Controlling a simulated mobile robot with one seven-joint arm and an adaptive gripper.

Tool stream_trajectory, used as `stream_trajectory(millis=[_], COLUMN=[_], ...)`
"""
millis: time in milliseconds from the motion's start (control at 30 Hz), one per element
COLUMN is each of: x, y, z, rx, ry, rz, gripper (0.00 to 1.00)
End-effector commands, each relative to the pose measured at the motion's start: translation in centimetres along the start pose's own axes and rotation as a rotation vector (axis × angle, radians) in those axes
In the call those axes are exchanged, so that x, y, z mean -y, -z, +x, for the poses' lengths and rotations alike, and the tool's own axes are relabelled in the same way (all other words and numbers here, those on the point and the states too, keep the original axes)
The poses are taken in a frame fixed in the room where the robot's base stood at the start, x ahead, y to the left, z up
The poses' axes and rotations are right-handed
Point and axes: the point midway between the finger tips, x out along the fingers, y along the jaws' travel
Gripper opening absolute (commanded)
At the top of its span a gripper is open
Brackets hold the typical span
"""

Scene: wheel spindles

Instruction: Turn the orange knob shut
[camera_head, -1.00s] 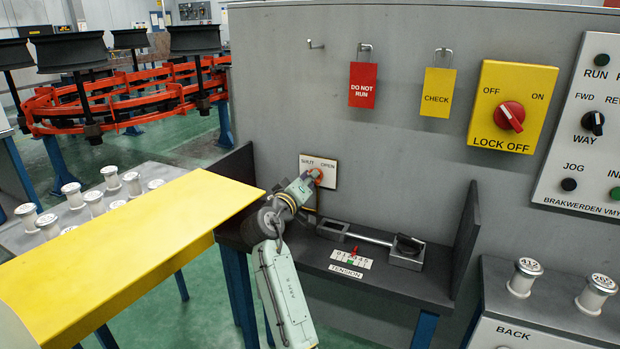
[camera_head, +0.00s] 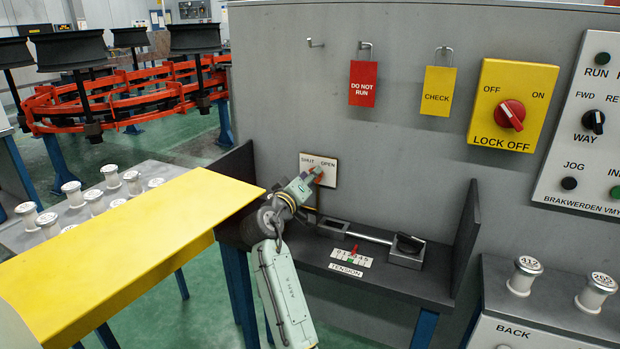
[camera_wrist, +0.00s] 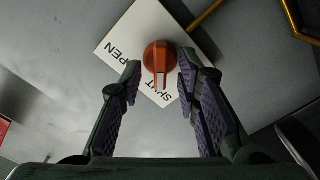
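The orange knob (camera_wrist: 160,58) is on a white plate (camera_wrist: 118,32) marked SHUT and OPEN. In the wrist view its ridge points down the picture, toward the SHUT lettering. My gripper (camera_wrist: 159,77) is open, with one finger on each side of the knob's ridge and visible gaps between. It holds nothing. In the head view, my gripper (camera_head: 309,181) is at the plate (camera_head: 330,164) on the grey panel, and its fingers cover much of the knob (camera_head: 317,171).
A dark shelf (camera_head: 400,285) with a metal tension device (camera_head: 405,250) lies below right of the plate. A yellow sheet-like surface (camera_head: 130,235) is at left. Red DO NOT RUN (camera_head: 363,84) and yellow CHECK (camera_head: 437,91) tags hang above. A brass-coloured bar (camera_wrist: 208,14) is near the plate.

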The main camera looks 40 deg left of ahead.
Motion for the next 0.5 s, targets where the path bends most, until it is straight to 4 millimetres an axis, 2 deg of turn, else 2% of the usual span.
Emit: stream_trajectory(millis=[167, 500], x=[0.1, 0.1], y=[0.0, 0.0], z=[-2.6, -9.6], rx=[-0.003, -0.001], ry=[0.002, 0.002], rz=[0.0, 0.0], gripper=[0.3, 0.3])
